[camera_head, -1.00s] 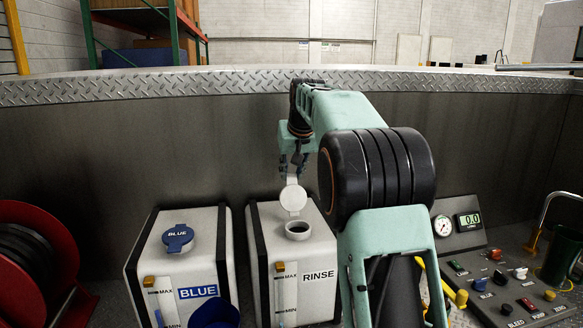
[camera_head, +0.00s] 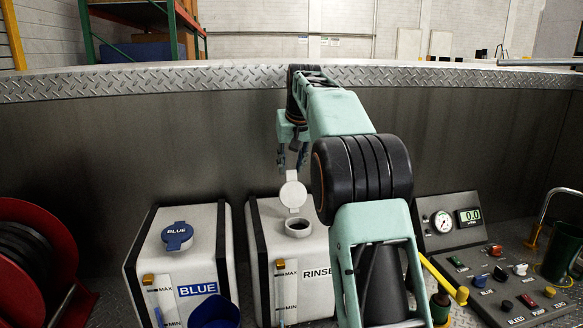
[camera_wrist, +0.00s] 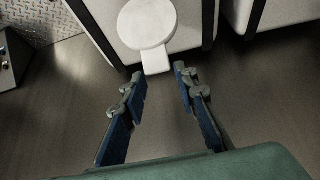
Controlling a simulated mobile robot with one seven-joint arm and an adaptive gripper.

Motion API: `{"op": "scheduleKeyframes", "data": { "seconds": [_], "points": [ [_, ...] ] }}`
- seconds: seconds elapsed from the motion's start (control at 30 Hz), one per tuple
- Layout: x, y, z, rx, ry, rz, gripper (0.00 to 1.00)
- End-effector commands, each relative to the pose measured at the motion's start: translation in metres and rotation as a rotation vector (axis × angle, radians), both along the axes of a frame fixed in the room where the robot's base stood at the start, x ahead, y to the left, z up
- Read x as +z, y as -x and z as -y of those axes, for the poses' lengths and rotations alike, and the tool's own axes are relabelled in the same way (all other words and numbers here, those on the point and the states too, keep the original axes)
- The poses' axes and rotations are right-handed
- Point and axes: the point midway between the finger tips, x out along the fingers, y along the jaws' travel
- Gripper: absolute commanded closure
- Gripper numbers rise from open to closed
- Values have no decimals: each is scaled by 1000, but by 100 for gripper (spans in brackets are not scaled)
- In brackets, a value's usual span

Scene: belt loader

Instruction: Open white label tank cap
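The white tank labelled RINSE (camera_head: 317,257) stands in the middle of the head view. Its round white cap (camera_head: 293,194) is hinged up and stands tilted back, apart from the dark round opening (camera_head: 299,224) in the white neck. My gripper (camera_head: 291,160) is just above and behind the raised cap, fingers pointing down. In the wrist view my gripper (camera_wrist: 159,74) is open and empty. The cap (camera_wrist: 147,22) lies beyond the fingertips there, its tab toward the gap, with no clear contact.
A white tank labelled BLUE (camera_head: 190,262) with a closed blue cap (camera_head: 177,236) stands to the left. A red hose reel (camera_head: 35,265) is at far left. A control panel (camera_head: 500,290) is at right. A dark metal wall (camera_head: 150,140) rises behind.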

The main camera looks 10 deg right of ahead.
Motion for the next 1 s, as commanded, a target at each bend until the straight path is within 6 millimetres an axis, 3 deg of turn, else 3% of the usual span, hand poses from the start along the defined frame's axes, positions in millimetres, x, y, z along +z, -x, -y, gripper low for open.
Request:
{"op": "scheduleKeyframes", "data": {
  "seconds": [0.1,0.47,1.0],
  "points": [
    [-3,1,0,0,0,-7,59],
    [1,4,0,0,0,-11,59],
    [88,51,-2,0,0,-8,59]
  ]
}}
